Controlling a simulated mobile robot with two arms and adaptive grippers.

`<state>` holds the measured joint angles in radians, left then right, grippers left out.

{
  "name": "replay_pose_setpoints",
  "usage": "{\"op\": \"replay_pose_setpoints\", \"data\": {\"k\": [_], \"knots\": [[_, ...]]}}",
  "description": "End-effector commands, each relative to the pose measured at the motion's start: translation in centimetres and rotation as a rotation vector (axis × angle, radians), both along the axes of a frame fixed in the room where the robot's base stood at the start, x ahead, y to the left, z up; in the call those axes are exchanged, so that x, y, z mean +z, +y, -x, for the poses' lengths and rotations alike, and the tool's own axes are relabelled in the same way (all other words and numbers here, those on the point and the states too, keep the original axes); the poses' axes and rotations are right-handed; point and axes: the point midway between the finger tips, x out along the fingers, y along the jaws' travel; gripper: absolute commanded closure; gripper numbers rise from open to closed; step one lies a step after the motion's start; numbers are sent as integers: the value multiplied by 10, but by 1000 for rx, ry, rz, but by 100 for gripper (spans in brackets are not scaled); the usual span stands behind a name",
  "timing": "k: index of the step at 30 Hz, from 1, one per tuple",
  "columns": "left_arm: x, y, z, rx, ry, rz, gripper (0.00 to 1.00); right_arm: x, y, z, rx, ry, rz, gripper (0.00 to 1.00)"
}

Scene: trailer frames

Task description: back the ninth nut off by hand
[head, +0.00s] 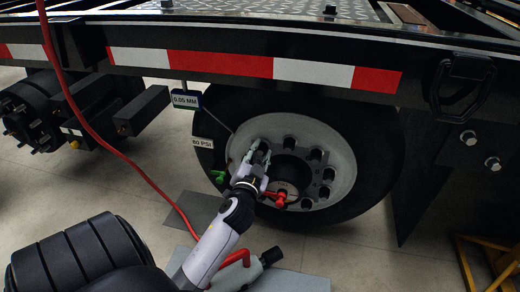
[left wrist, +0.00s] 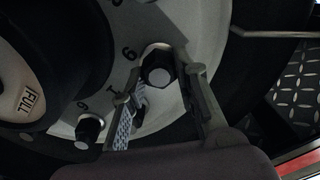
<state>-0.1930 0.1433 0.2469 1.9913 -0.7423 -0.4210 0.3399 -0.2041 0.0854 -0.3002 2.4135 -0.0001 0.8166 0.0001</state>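The truck wheel (head: 330,133) has a pale rim with several dark nuts in a ring. My left gripper (head: 262,152) reaches to the rim's upper left side. In the left wrist view a dark hex nut (left wrist: 158,71) lies between the spread fingers of this gripper (left wrist: 160,85). The fingers stand either side of it, and I cannot tell whether they touch it. A digit beside it looks like a 6 or a 9. A second nut (left wrist: 89,128) shows lower left. My right gripper is not in view.
A red handle (head: 280,197) sits at the hub. An impact wrench (head: 262,262) and red hose (head: 120,155) lie below the wheel. The striped truck rail (head: 220,63) runs above; a yellow frame (head: 465,262) stands lower right.

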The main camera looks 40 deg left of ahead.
Motion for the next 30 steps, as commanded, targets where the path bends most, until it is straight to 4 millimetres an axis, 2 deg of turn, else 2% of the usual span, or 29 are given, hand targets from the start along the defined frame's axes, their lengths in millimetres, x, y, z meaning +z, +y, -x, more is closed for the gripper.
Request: {"op": "replay_pose_setpoints", "data": {"k": [8, 19, 23, 30], "knots": [[0, 0, 0, 0, -1, 2, 52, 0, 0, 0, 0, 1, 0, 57], [0, -3, 5, 0, 0, 2, 52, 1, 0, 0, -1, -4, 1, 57], [-1, -12, 21, 1, 1, 5, 52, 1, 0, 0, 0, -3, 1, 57], [-2, -37, 67, 2, 2, 8, 52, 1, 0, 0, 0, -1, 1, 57]]}}
